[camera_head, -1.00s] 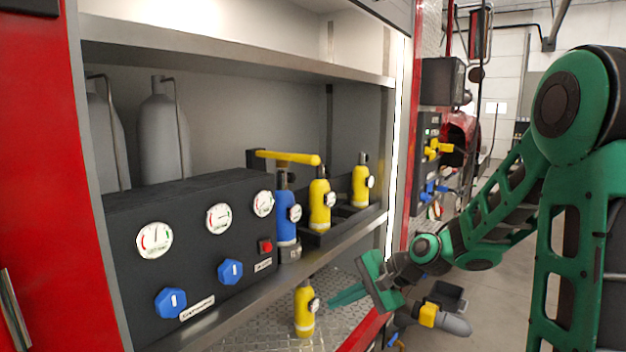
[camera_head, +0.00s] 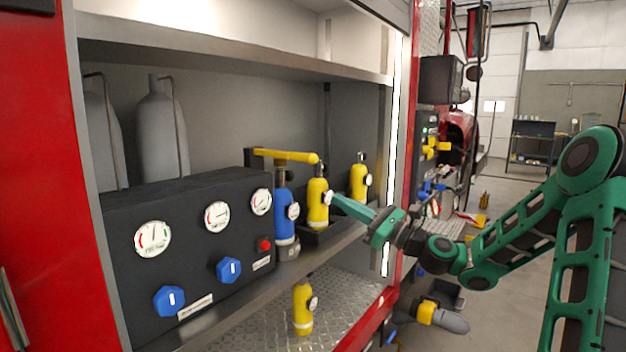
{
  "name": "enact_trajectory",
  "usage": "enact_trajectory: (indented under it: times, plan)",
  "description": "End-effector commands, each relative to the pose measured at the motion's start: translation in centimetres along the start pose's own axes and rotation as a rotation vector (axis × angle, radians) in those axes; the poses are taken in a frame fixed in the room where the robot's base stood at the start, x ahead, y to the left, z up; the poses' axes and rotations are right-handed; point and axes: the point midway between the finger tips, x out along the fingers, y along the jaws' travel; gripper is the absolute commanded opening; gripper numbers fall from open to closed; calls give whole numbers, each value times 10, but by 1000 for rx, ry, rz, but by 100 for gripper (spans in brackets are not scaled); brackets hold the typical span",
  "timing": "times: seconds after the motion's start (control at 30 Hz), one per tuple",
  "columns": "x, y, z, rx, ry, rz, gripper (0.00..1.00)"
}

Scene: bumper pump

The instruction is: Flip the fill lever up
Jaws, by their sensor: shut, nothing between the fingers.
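A yellow lever (camera_head: 288,156) lies roughly level across the top of a black panel and the blue bottle; it looks like the fill lever. The blue bottle (camera_head: 284,216) stands upright under it in a holder at the right of the panel. My gripper (camera_head: 337,199) is shut and empty. Its green fingers point left into the compartment, below and to the right of the lever's free end, apart from the lever. The fingertips overlap the edge of a yellow bottle (camera_head: 317,204) and its gauge in the picture; I cannot tell whether they touch.
The black panel (camera_head: 190,250) carries gauges, blue knobs and a red button (camera_head: 263,245). Another yellow bottle (camera_head: 358,181) stands behind in a dark tray. A further yellow bottle (camera_head: 302,308) stands on the lower tread plate. Shelf edge and lit door post (camera_head: 396,150) bound the compartment.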

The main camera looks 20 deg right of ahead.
Motion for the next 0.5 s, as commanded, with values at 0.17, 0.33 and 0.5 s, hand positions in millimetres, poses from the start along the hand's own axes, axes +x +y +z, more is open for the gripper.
enact_trajectory:
  times: [0.17,0.33,0.5]
  plan:
    - [12,1,0,-2,0,2,0]
    - [40,1,0,-3,0,4,0]
    - [72,1,0,-4,0,4,0]
